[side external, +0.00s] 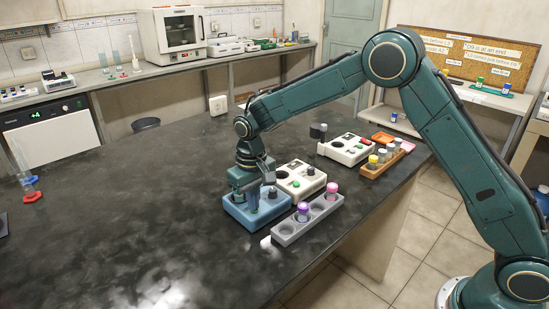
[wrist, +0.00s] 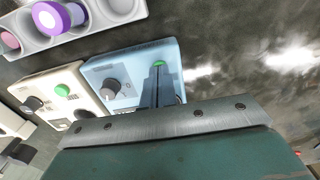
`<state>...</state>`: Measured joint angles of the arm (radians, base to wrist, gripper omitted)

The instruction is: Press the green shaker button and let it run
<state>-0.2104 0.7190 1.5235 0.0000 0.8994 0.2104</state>
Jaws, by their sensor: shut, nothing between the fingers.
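A blue device (side external: 240,212) stands on the dark bench, and it also shows in the wrist view (wrist: 128,60). It has a dark knob (wrist: 110,88) and a green button (wrist: 159,63). My gripper (side external: 254,208) points down over the blue device. In the wrist view its shut, empty fingers (wrist: 158,72) are right at the green button and partly cover it. I cannot tell whether they touch or press it. A white device (side external: 296,185) beside it also has a green button (wrist: 62,90) and a dark knob. Which device is the shaker is not clear.
A grey rack (side external: 285,232) with a purple-capped vial (side external: 303,211) and a pink-capped vial (side external: 332,188) stands close beside the devices. Another white device (side external: 340,152) and a wooden rack (side external: 376,170) of vials stand farther back.

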